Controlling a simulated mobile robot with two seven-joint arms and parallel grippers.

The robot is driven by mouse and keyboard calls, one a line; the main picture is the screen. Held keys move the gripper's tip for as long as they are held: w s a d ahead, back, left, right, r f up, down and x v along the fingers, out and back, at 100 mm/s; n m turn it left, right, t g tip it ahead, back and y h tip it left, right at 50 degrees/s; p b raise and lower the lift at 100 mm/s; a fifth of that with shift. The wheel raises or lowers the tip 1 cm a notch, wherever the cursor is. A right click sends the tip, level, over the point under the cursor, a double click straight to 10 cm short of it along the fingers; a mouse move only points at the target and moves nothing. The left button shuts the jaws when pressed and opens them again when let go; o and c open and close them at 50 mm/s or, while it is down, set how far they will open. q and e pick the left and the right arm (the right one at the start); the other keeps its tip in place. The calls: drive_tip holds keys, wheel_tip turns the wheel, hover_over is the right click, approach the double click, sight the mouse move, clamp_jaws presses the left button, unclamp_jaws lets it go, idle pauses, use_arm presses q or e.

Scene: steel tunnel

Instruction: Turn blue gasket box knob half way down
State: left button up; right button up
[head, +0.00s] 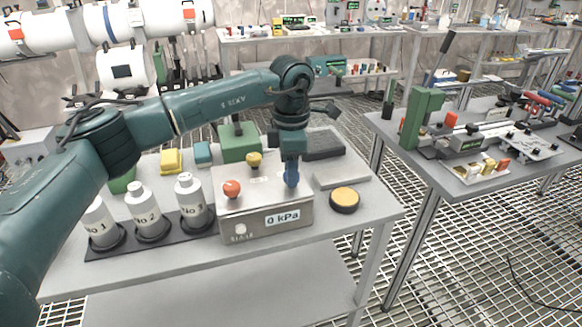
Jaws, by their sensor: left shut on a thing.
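The steel gasket box (262,213) stands on the near table, its front display reading "0 kPa". On its top are an orange knob (232,188) at the left, a yellow knob (254,159) behind, and a blue knob (291,176) at the right. My left gripper (291,163) points down at the blue knob from above and is shut on it. The gripper covers the knob's upper part, and the knob's exact turn angle cannot be told. My right gripper is out of view.
White bottles (148,213) stand in a dark rack (166,234) left of the box. A yellow-and-black round button (344,199) sits right of it. A green block (238,143) and grey slabs lie behind. A second table (466,188) with tools stands at the right.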

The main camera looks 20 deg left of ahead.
use_arm(q)
drive_tip(key=o, duration=1)
drive_tip(key=shift+r, duration=0.1)
wheel_tip(320, 180, up, 13)
drive_tip(key=shift+r, duration=0.1)
